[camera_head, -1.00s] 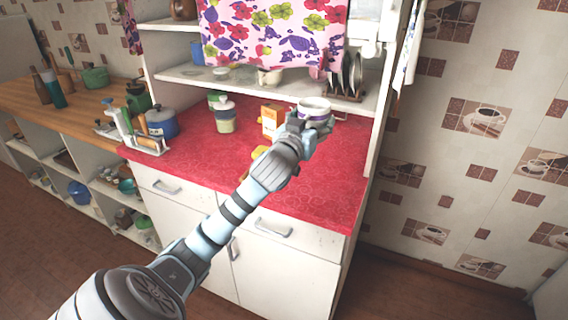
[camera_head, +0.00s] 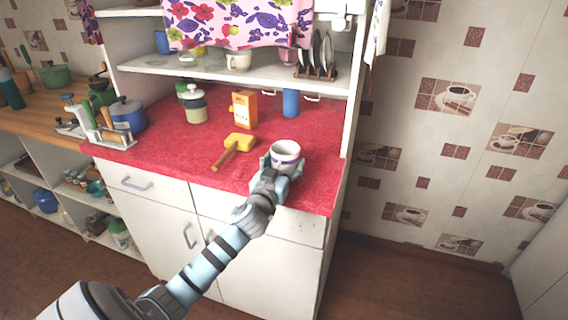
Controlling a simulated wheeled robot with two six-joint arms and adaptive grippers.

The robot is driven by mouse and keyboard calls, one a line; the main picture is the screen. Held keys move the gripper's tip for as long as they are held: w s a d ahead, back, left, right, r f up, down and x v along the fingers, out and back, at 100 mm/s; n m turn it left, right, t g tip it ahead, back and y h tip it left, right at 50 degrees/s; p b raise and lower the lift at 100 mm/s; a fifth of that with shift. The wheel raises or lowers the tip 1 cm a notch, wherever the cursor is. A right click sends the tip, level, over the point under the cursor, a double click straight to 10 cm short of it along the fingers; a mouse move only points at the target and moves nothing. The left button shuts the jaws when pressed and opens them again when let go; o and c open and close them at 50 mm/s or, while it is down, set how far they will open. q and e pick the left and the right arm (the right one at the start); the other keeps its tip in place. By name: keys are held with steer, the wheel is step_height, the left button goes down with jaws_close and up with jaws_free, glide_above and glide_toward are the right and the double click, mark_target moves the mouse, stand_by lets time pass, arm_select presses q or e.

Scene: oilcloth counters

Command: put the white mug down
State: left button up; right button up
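The white mug (camera_head: 286,151), with a dark purple band, is near the front right of the red oilcloth counter (camera_head: 180,161). My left gripper (camera_head: 280,168) is at the mug's near side, with its fingers around the lower part of the mug. It looks shut on the mug. The mug is upright. Its base is hidden by the gripper, so I cannot tell whether it touches the counter. My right gripper is not in view.
A yellow mallet (camera_head: 235,147) lies left of the mug. Behind stand an orange box (camera_head: 244,110), a blue cup (camera_head: 291,103) and a lidded jar (camera_head: 196,105). The cabinet's side panel (camera_head: 358,90) rises at the right. Red cloth is clear at the front left.

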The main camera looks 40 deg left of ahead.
arm_select(q)
steer(key=o, duration=0.3)
steer(key=shift+r, duration=0.1)
steer(key=v, duration=1.2)
